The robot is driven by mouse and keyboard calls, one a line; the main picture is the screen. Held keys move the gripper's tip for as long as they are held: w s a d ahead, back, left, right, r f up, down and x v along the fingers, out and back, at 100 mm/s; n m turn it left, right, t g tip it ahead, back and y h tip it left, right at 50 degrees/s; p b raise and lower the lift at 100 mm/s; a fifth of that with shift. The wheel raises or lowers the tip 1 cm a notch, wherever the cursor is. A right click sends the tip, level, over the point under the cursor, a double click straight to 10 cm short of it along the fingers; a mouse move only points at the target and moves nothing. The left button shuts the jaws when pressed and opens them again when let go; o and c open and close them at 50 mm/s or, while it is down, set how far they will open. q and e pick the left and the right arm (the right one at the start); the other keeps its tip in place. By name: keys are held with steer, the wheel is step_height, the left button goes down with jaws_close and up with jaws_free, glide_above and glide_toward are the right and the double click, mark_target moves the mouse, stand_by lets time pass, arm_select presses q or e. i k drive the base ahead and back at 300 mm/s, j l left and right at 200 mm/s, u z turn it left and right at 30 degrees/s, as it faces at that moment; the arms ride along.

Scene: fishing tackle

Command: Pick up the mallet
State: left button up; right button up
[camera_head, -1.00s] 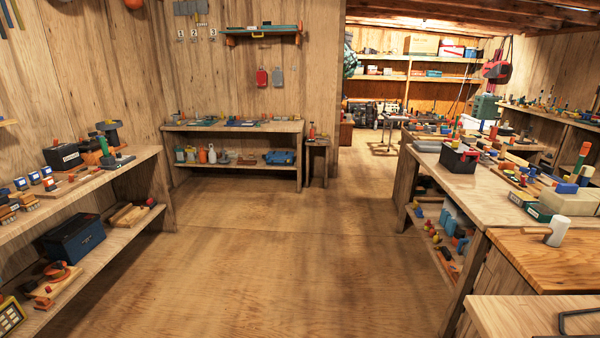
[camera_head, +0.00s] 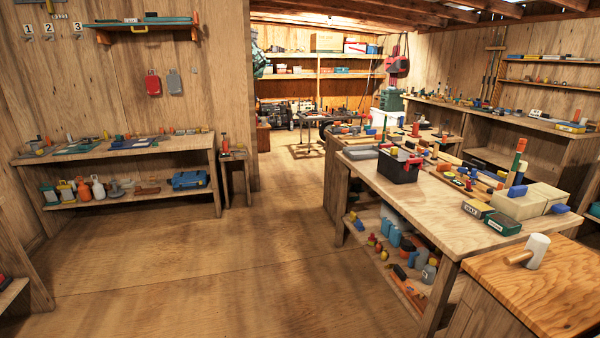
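The mallet (camera_head: 536,251) has a pale, whitish head and a light wooden handle that points left. It rests on the wooden top of a low bench (camera_head: 540,300) at the lower right of the head view. Nothing covers it. Neither of my grippers is in view.
A long workbench (camera_head: 430,210) crowded with tools and boxes stands just behind the mallet's bench. A black bin (camera_head: 399,167) sits on it. A shelf unit (camera_head: 120,172) stands at the left wall. The wooden floor (camera_head: 220,270) in the middle is clear.

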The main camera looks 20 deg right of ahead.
mark_target(538, 244)
steer(key=i+z, duration=0.3)
steer(key=i+j+z, duration=0.15)
steer(key=i+z, duration=0.15)
steer(key=i, duration=0.2)
steer(key=i+j+z, duration=0.3)
steer(key=i+l, duration=0.1)
